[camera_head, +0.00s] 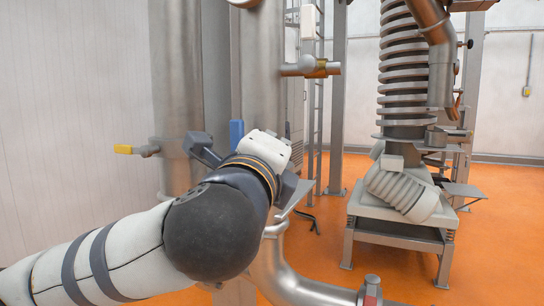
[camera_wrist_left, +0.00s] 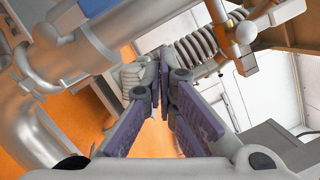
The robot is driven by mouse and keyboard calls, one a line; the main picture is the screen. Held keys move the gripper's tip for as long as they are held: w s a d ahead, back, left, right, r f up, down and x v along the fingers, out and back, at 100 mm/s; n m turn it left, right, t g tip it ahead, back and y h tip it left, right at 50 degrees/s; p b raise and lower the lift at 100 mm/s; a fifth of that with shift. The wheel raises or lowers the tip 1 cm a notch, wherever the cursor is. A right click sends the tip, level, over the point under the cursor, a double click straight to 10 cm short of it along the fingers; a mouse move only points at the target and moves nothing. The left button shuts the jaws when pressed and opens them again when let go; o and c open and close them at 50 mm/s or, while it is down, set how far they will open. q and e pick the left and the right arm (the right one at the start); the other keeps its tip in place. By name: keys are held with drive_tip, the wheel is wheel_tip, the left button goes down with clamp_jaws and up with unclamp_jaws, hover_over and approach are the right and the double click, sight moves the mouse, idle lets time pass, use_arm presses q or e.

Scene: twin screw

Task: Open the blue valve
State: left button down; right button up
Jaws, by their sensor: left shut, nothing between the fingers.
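The blue valve handle (camera_head: 236,131) stands upright against the large steel pipe, just behind and above my left wrist in the head view. In the left wrist view the blue handle (camera_wrist_left: 72,60) lies at the upper left, along the steel pipe and beside its round fitting. My left gripper (camera_wrist_left: 164,62) has its purple-padded fingers together at the tips, with nothing between them. In that view the fingers are to the right of the handle and apart from it. In the head view my wrist hides the fingertips. My right gripper is in neither view.
A yellow-handled valve (camera_head: 124,149) sticks out left of the pipes. Another valve with a brass-coloured part (camera_head: 318,68) is on the right. A curved pipe (camera_head: 290,285) runs low in front. A ribbed column machine (camera_head: 403,75) stands at the right on orange floor.

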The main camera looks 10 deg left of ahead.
use_arm(q)
drive_tip(key=s, duration=0.2)
drive_tip(key=s+a, duration=0.1)
drive_tip(key=s, duration=0.2)
drive_tip(key=shift+s+a+f, duration=0.1)
drive_tip(key=shift+s, duration=0.1)
